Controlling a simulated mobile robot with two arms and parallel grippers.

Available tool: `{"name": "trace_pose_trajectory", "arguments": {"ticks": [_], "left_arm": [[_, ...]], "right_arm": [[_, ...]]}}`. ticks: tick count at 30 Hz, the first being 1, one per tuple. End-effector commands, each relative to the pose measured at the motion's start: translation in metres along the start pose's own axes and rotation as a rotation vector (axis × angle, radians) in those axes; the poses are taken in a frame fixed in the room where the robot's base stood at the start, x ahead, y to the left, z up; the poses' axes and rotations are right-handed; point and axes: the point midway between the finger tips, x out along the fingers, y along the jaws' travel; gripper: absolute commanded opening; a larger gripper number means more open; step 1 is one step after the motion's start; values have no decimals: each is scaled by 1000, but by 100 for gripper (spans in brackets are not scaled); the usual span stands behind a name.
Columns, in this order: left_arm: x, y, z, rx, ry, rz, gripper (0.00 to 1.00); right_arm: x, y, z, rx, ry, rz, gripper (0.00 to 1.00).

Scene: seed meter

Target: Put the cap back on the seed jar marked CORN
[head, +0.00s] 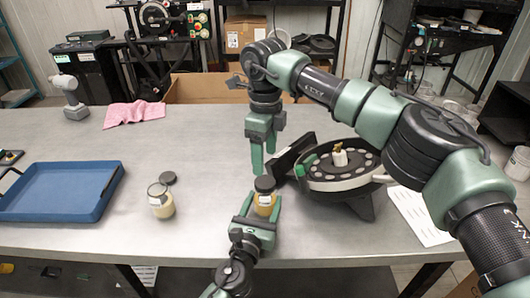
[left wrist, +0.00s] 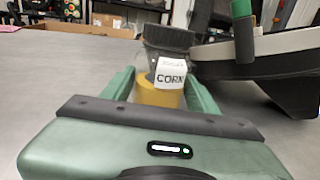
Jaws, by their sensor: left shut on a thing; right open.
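The jar marked CORN (left wrist: 160,95) has yellow contents and a white label in the left wrist view. In the head view this jar (head: 265,203) stands near the table's front middle. A dark ribbed cap (left wrist: 168,38) sits on top of it, slightly tilted in the wrist view; I cannot tell whether it is fully seated. The cap also shows in the head view (head: 264,184). My left gripper (head: 262,208) is shut around the jar's body. My right gripper (head: 263,160) points down, open and empty, behind and above the cap, apart from it.
A second jar (head: 161,208) stands to the left, with a dark cap (head: 168,178) lying behind it. A blue tray (head: 60,215) is at far left. The seed meter (head: 345,182) stands close on the right.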

Motion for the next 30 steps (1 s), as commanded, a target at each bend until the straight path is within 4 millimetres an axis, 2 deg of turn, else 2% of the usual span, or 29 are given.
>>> {"name": "trace_pose_trajectory", "arguments": {"ticks": [3, 9, 23, 30], "left_arm": [[0, 0, 0, 0, 0, 0, 0], [0, 0, 0, 0, 0, 0, 0], [0, 0, 0, 0, 0, 0, 0], [0, 0, 0, 0, -1, 0, 0]], "right_arm": [[-1, 0, 0, -182, 0, 1, 67], [-3, 0, 0, -347, 0, 1, 67], [0, 0, 0, -369, 1, 2, 67], [32, 0, -1, -367, 1, 4, 67]]}}
